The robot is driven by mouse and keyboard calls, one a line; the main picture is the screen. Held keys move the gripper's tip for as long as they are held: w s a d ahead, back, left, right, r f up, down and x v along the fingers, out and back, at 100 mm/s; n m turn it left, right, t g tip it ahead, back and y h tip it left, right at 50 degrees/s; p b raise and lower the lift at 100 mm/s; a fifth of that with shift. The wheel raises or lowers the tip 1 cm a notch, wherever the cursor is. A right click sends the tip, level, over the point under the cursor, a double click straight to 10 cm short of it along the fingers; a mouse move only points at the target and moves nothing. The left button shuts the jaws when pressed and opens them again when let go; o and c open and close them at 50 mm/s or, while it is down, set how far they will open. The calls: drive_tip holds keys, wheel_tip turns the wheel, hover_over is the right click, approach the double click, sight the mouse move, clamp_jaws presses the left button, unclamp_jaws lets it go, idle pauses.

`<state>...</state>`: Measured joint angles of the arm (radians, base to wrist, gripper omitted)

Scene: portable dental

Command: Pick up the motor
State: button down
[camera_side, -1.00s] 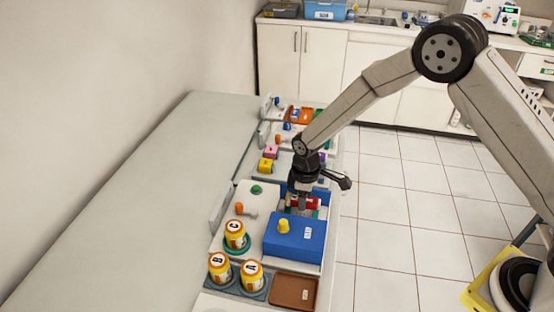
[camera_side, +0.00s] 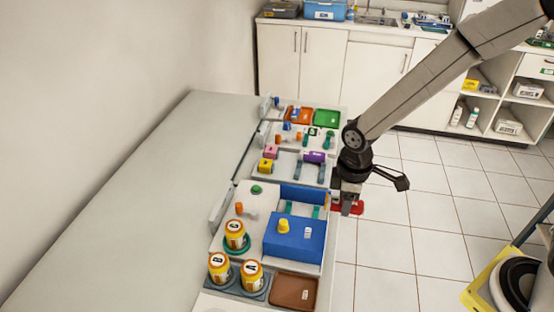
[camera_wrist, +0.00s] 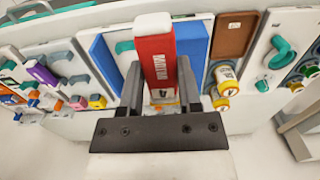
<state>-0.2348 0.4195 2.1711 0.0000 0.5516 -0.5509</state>
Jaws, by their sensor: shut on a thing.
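The motor is a red block with a pale end and a printed label (camera_wrist: 157,55). My gripper (camera_wrist: 160,92) is shut on it, with a dark finger on each side. In the side view the red motor (camera_side: 355,208) hangs under my gripper (camera_side: 347,198), to the right of the bench edge and clear of the trays. The gripper's fingers hide part of it there. The teal holders (camera_side: 317,211) between the blue blocks stand empty.
A large blue block (camera_side: 294,246) with a yellow knob stands on the near tray. Several orange-and-white bottles (camera_side: 219,267) and a brown tray (camera_side: 294,291) are at the front. Trays of small coloured parts, including a purple one (camera_side: 314,157), lie farther back.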

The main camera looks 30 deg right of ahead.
drive_tip(key=shift+s+d+r, duration=0.1)
drive_tip(key=shift+s+r, duration=0.15)
drive_tip(key=shift+s, duration=0.2)
drive_tip(key=shift+s+d+r, duration=0.1)
drive_tip(key=shift+s+r, duration=0.1)
drive_tip(key=shift+s, duration=0.25)
drive_tip(key=w+d+f, duration=0.1)
drive_tip(key=w+d, duration=0.2)
drive_tip(key=w, duration=0.5)
drive_tip(key=w+d+f, duration=0.2)
drive_tip(key=w+d, duration=0.1)
drive_tip(key=w, duration=0.5)
drive_tip(key=w+d+f, duration=0.2)
drive_tip(key=w, duration=0.7)
drive_tip(key=shift+d+f, duration=0.25)
drive_tip(key=shift+d, duration=0.15)
drive_tip(key=shift+f, duration=0.2)
drive_tip(key=shift+w+f, duration=0.1)
drive_tip(key=shift+f, duration=3.25)
drive_tip(key=shift+f, duration=0.1)
